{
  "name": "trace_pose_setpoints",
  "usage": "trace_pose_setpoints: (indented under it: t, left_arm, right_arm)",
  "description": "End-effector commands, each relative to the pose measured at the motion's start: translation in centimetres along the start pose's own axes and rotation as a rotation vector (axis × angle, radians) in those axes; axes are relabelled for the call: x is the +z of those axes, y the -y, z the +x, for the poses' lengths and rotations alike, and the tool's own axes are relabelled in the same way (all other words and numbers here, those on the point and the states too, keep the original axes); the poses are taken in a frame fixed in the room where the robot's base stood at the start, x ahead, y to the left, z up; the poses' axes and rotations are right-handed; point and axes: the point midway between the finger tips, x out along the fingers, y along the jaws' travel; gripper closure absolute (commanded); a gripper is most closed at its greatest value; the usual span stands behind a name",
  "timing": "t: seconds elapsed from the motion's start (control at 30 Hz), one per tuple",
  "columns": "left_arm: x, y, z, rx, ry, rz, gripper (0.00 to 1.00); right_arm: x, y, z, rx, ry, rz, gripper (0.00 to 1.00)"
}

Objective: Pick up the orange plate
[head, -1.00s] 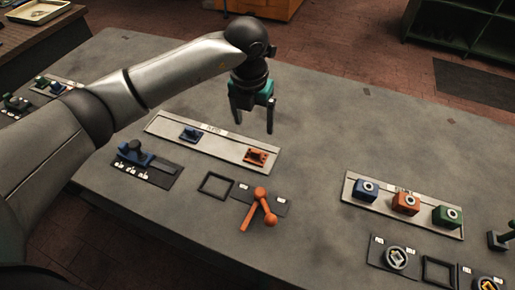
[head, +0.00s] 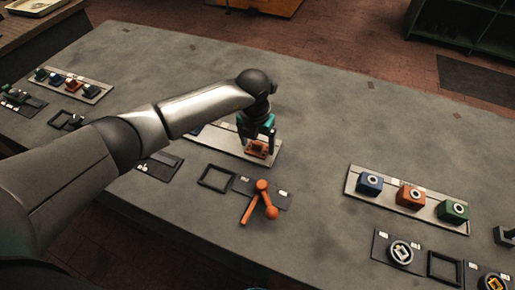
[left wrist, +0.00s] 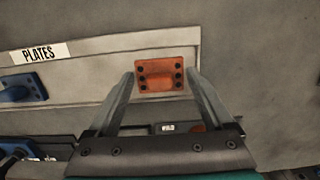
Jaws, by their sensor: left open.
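The orange plate (head: 257,149) lies at the right end of the plates tray (head: 232,147). It also shows in the left wrist view (left wrist: 160,76) as an orange block with a raised middle grip and dark holes at both ends. My left gripper (head: 257,146) is open, pointing down over the plate. In the left wrist view its fingertips (left wrist: 161,78) stand on the plate's left and right sides. I cannot tell whether they touch it. The blue plate (left wrist: 22,88) is at the tray's left, mostly hidden by my arm in the head view. My right gripper is not in view.
An orange lever tool (head: 262,199) stands in front of the tray, beside an empty black square frame (head: 217,178). A tray of blue, orange and green blocks (head: 447,217) lies to the right. The table behind the gripper is clear.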

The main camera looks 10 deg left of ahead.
Motion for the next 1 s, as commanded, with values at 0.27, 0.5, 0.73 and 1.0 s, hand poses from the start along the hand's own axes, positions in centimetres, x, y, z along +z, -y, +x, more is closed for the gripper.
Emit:
trace_pose_setpoints:
  t: [0.27, 0.5, 0.73, 1.0]
  left_arm:
    - [0.03, -0.02, -0.03, 0.000, 0.001, 0.000, 0.24]
    - [0.04, -0.03, -0.06, 0.001, 0.001, 0.000, 0.51]
    - [0.06, -0.04, -0.08, 0.001, 0.001, 0.000, 0.77]
    - [0.12, -0.03, -0.15, 0.000, 0.003, 0.000, 0.93]
  right_arm:
    - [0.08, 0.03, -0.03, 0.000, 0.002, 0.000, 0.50]
    - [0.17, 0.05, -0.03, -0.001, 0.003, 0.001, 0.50]
    - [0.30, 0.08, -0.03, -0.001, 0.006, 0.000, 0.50]
    - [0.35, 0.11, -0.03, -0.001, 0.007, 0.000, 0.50]
